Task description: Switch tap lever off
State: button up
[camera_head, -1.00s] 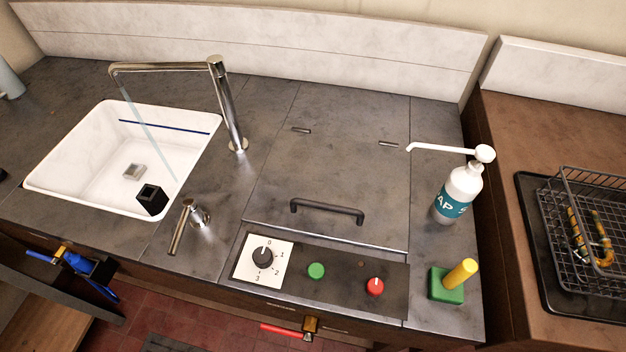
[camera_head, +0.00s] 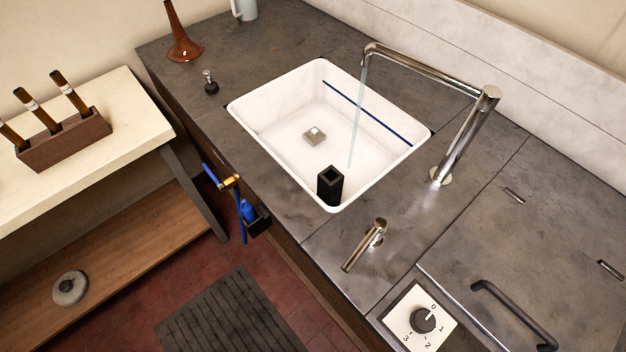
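The tap lever (camera_head: 364,246) is a short chrome handle on the dark worktop, in front of the sink's right corner. It slants with its long end towards the front edge. The chrome tap (camera_head: 460,139) stands behind it, and its spout reaches left over the sink. A thin stream of water (camera_head: 357,117) falls from the spout into the white sink (camera_head: 290,140). My gripper is not in view.
A dial (camera_head: 423,320) and a lid handle (camera_head: 513,314) lie to the right. Blue-handled tools (camera_head: 240,206) hang at the counter's front. Floor (camera_head: 180,275) shows between counter and side table (camera_head: 92,122).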

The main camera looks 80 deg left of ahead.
aim_at(381, 224)
jog(key=k+j, duration=0.1)
jog(key=j, duration=1.95)
jog(key=k, duration=0.05)
